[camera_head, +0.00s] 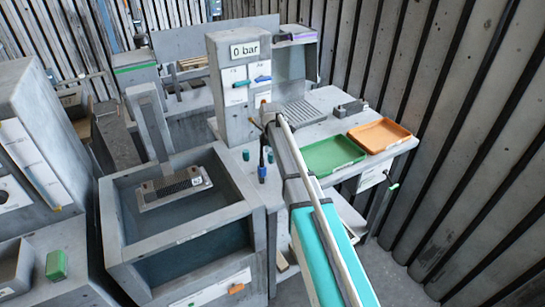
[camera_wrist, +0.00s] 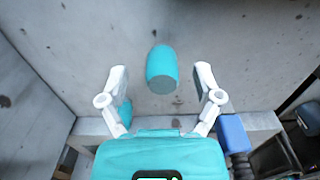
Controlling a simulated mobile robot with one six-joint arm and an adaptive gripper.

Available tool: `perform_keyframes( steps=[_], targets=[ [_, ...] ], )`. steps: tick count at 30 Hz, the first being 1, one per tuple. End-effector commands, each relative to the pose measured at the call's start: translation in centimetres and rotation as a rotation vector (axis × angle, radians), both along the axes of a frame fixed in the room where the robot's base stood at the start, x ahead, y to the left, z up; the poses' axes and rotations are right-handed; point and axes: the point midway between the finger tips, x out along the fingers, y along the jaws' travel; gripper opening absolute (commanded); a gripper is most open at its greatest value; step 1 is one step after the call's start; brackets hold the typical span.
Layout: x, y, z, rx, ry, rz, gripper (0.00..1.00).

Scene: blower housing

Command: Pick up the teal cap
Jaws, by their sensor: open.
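A teal cap (camera_wrist: 162,70), a short rounded cylinder, shows in the wrist view on the grey surface. It lies between the two white fingers of my gripper (camera_wrist: 161,76), with a visible gap on each side. My gripper is open and empty. A second teal piece (camera_wrist: 125,112) is partly hidden behind the left finger. In the head view, two small teal pieces stand on the grey bench, one on the left (camera_head: 245,155) and one on the right (camera_head: 270,157). I cannot tell which of them is the cap between my fingers.
A blue-topped item (camera_wrist: 233,134) stands right of my gripper; a blue item (camera_head: 262,172) also shows in the head view. A green tray (camera_head: 333,155) and an orange tray (camera_head: 379,136) lie on the bench. A grey post marked "0 bar" (camera_head: 243,49) rises behind. A deep basin (camera_head: 190,240) is at left.

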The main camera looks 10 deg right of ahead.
Motion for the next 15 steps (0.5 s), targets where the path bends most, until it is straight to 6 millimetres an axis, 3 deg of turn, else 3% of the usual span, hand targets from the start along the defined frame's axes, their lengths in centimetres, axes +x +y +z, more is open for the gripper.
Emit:
perform_keyframes(
  steps=[2,12,15],
  targets=[
    [0.00,0.01,0.00,0.000,0.000,0.000,0.83],
    [0.00,0.03,0.00,0.000,0.000,0.000,0.21],
    [0.01,0.03,0.00,0.000,0.000,0.000,0.09]
  ],
)
